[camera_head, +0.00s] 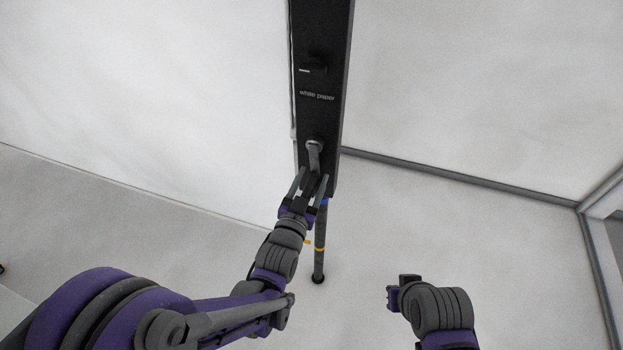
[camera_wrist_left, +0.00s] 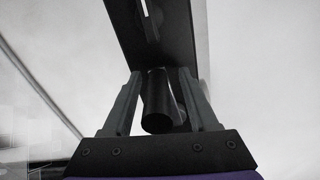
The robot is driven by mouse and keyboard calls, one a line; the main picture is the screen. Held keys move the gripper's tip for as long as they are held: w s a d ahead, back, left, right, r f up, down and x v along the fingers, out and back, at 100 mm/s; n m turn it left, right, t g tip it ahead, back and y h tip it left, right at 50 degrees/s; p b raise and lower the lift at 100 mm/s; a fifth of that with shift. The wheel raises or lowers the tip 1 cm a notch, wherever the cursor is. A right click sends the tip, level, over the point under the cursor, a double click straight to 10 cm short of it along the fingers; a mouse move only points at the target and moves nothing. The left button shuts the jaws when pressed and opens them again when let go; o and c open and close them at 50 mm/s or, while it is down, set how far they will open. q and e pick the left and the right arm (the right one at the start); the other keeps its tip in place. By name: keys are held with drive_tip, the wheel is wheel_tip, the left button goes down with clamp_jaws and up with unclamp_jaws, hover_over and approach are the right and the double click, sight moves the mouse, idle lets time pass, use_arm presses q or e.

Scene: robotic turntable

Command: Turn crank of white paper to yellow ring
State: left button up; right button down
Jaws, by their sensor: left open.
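My left gripper (camera_head: 314,174) is open, with one finger on each side of the crank's lower part. In the left wrist view the dark cylindrical handle (camera_wrist_left: 158,108) lies between the two fingers, and whether they touch it is unclear. A yellow ring (camera_head: 320,249) circles the dark pole below the panel. My right gripper (camera_head: 392,291) is apart at the lower right, its jaws not clearly seen.
A blue ring (camera_head: 324,201) sits higher on the same pole (camera_head: 320,228), which ends in a dark foot (camera_head: 318,279). A small dark knob (camera_head: 313,67) sits on the panel above the label. Pale walls with grey frame rails stand around. The floor right of the pole looks clear.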

use_arm(q)
clamp_jaws()
idle(1.4)
